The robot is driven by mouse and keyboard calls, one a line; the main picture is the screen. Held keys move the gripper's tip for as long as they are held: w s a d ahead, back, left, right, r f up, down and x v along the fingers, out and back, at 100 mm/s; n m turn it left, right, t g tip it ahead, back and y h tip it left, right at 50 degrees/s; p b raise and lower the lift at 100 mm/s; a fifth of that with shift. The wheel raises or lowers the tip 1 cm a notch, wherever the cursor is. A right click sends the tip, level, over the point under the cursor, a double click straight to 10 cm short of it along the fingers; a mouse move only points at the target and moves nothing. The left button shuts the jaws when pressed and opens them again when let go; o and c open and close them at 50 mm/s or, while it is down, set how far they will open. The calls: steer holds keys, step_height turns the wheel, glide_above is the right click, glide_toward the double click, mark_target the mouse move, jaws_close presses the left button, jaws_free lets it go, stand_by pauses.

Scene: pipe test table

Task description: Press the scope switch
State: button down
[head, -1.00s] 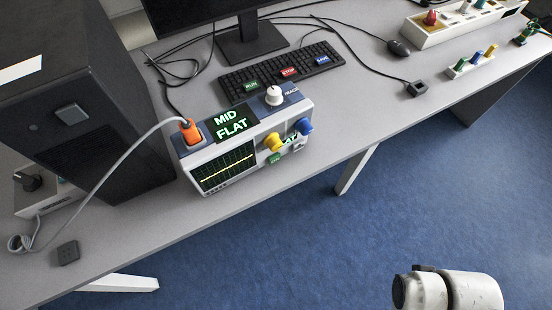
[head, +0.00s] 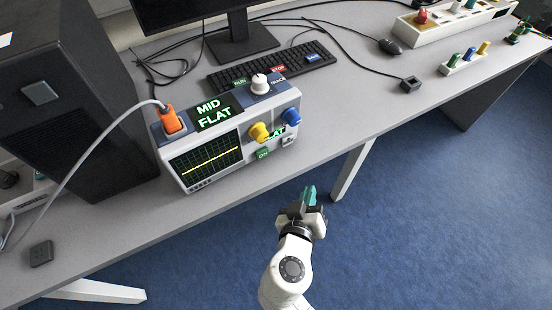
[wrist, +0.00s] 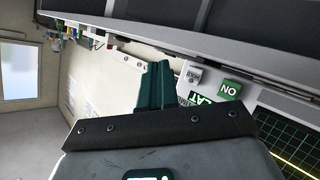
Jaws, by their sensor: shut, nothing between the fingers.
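The wrist view also shows the switch (wrist: 194,76) and the ON label (wrist: 232,90). My gripper (head: 309,191) has teal fingers that are shut and empty. It is in front of the table edge, below and right of the scope, apart from the switch. The fingers (wrist: 154,86) also show in the wrist view.
Yellow (head: 258,132) and blue (head: 291,117) knobs stick out above the switch. An orange plug (head: 171,120) with a grey cable is at the scope's left. A keyboard (head: 270,67) and monitor stand lie behind. Open floor is in front of the table.

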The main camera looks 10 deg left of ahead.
mark_target(262, 154)
steer(key=shift+n+t+y, duration=0.5)
steer(key=shift+t+y, duration=0.1)
steer(key=shift+y, duration=0.2)
steer(key=a, duration=0.4)
steer(key=shift+s+a, duration=0.35)
steer(key=shift+s, duration=0.05)
steer(key=w+a, duration=0.2)
steer(key=w+a+b, duration=0.1)
steer(key=w+a, duration=0.1)
steer(key=w, duration=0.1)
steer(key=shift+w+f, duration=0.1)
steer(key=shift+w+a+b, duration=0.65)
steer(key=shift+w+b, duration=0.1)
steer(key=shift+w, duration=0.15)
stand_by(0.6)
steer(key=shift+w+a+r+b, duration=0.25)
steer(key=shift+w+b, duration=0.1)
steer(key=shift+b, duration=0.1)
steer(key=shift+w+a+b, duration=0.25)
steer(key=shift+w+b, duration=0.05)
steer(key=shift+b, duration=0.05)
stand_by(0.6)
stand_by(0.3)
steer(key=shift+s+d, duration=0.5)
steer(key=shift+s, duration=0.15)
